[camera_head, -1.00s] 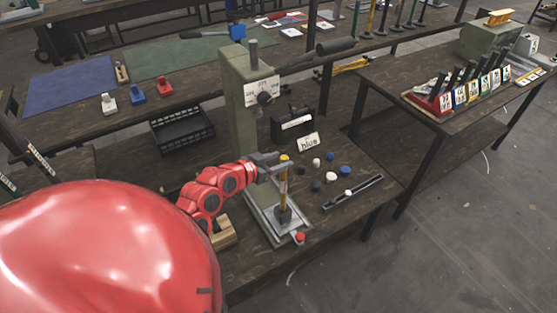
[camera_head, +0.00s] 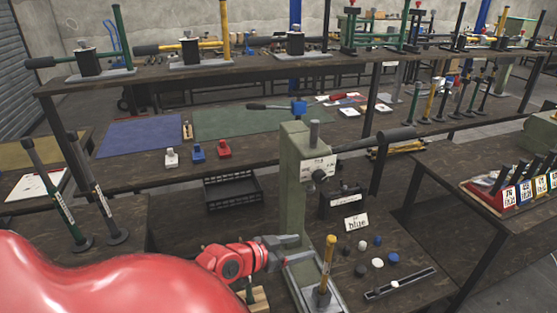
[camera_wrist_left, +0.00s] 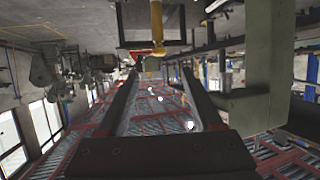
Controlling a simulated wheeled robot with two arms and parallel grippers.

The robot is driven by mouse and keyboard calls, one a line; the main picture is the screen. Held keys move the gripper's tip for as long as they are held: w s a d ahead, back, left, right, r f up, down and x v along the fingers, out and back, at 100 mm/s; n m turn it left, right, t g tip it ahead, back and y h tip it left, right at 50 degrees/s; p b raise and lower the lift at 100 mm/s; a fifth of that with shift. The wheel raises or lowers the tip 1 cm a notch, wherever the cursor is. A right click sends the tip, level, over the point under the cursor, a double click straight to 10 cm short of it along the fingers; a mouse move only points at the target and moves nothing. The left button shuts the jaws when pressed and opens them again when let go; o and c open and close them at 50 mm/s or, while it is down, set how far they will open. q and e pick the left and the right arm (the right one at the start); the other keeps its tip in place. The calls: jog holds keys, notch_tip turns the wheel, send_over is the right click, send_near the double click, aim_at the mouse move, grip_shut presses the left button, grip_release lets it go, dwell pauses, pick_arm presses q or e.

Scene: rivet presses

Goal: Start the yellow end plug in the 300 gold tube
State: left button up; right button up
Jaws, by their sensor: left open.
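The gold tube (camera_head: 327,262) stands upright on the metal base (camera_head: 304,283) of the green press, in a dark foot. A yellow cap-like piece, seemingly the end plug (camera_head: 330,239), sits at its top. How deep it sits I cannot tell. In the left wrist view, the picture looks inverted, and the yellow piece (camera_wrist_left: 158,49) shows as a wider end on the tube (camera_wrist_left: 156,22), beyond the fingertips. My left gripper (camera_head: 297,247) is open and empty, left of the tube's upper part and apart from it. My right gripper is not in view.
The green press column (camera_head: 293,190) with its dark lever (camera_head: 378,140) rises behind my gripper. A "blue" card (camera_head: 356,222), several dark, white and blue plugs (camera_head: 377,263) and a slotted rail (camera_head: 400,283) lie right of the tube. A black crate (camera_head: 232,190) is behind.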

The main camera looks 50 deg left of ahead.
pick_arm(q)
jog(key=p+v, duration=0.4)
jog(key=v, duration=0.2)
jog(key=shift+s+r, duration=0.25)
jog(key=shift+s, duration=0.1)
